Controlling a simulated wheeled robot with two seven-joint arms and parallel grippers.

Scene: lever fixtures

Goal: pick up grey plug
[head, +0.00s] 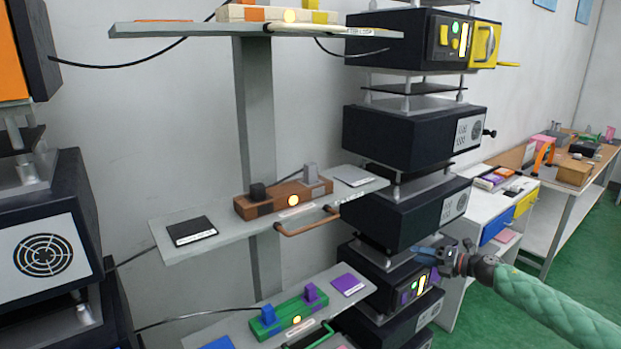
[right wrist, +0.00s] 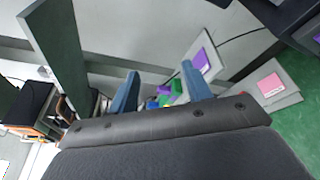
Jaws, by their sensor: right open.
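The grey plug (head: 310,173) stands upright at the right end of a brown block (head: 285,199) on the middle shelf (head: 190,238). A black plug (head: 257,191) stands at the block's left end, and a lit yellow button lies between them. My right gripper (head: 424,251) is to the right of and below the grey plug, in front of the dark box stack, apart from it. Its two blue fingers are spread and empty in the right wrist view (right wrist: 160,82). I cannot make out the grey plug in that view. My left gripper is not in view.
A brown handle (head: 306,226) juts from the middle shelf's front. The lower shelf holds a green block (head: 298,314) with blue and purple plugs; a purple plug (right wrist: 165,90) also shows between my fingers. Stacked dark boxes (head: 405,205) stand right of the shelves. Cables hang at left.

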